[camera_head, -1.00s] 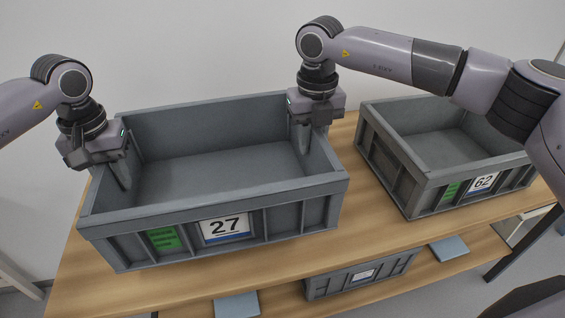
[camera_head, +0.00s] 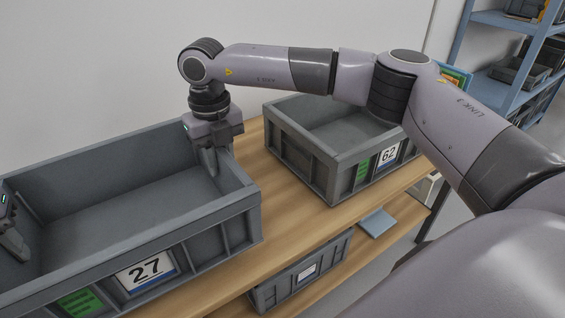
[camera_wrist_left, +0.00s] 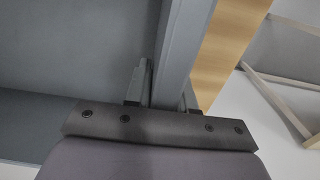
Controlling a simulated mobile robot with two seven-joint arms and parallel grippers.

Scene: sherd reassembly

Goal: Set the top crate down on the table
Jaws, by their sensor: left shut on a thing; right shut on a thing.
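The grey crate 27 (camera_head: 209,227) fills the left of the head view, empty inside, its left end cut off by the picture edge. It appears level and at the wooden table top (camera_head: 284,212); I cannot tell whether its base touches. My right gripper (camera_head: 211,162) is shut on its right end wall, one finger showing inside. My left gripper (camera_head: 12,238) shows partly at the left picture edge. In the left wrist view its fingers (camera_wrist_left: 167,85) straddle the crate's wall (camera_wrist_left: 183,45), shut on it.
The grey crate 62 (camera_head: 318,172) stands on the table to the right, with a strip of bare wood between the crates. A smaller grey crate (camera_head: 283,292) and a blue flat piece (camera_head: 377,222) sit on the lower shelf. A blue rack (camera_head: 487,62) stands at back right.

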